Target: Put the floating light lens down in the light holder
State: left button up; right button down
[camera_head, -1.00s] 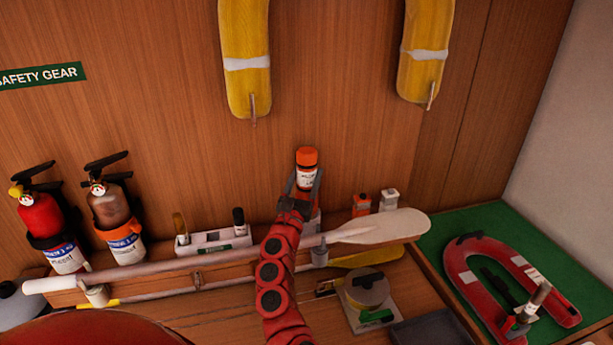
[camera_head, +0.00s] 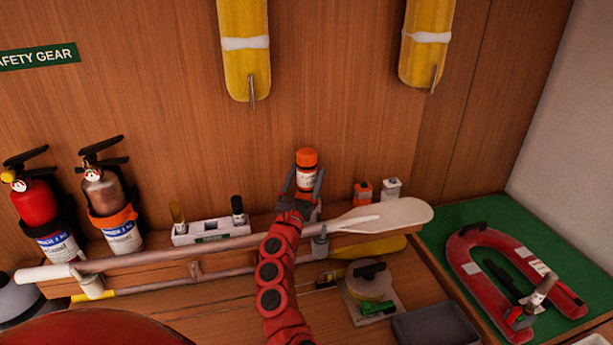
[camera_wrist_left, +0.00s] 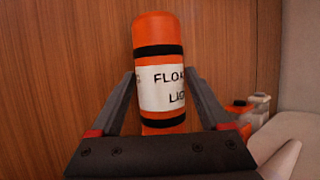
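The floating light lens (camera_head: 306,178) is an upright orange cylinder with a white label. It fills the middle of the left wrist view (camera_wrist_left: 158,50), where dark bands and part of its lettering show. My left gripper (camera_head: 305,173) has one finger on each side of it and is shut on it. The lens stands in front of the wood wall, above the shelf. A small pale piece (camera_head: 317,212) shows just below the gripper, partly hidden by it; I cannot tell whether it is the light holder. The lens's lower end is hidden by the gripper. My right gripper is not in view.
A white paddle (camera_head: 385,215) lies along the shelf front, behind my arm. Two fire extinguishers (camera_head: 38,212) stand left, and a white rack (camera_head: 210,231) is nearer. Small orange (camera_head: 363,193) and white (camera_head: 391,189) items stand close right. Yellow floats (camera_head: 243,55) hang above.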

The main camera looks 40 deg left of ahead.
pick_arm(q)
jog(key=shift+o, duration=1.1)
jog(key=shift+f, duration=0.1)
jog(key=shift+s+f, duration=0.2)
jog(key=shift+s, duration=0.15)
jog(key=s+d+b, duration=0.1)
jog(key=s+d, duration=0.2)
jog(key=s, duration=0.9)
jog(key=shift+d+b, duration=0.3)
jog(key=shift+d, duration=0.1)
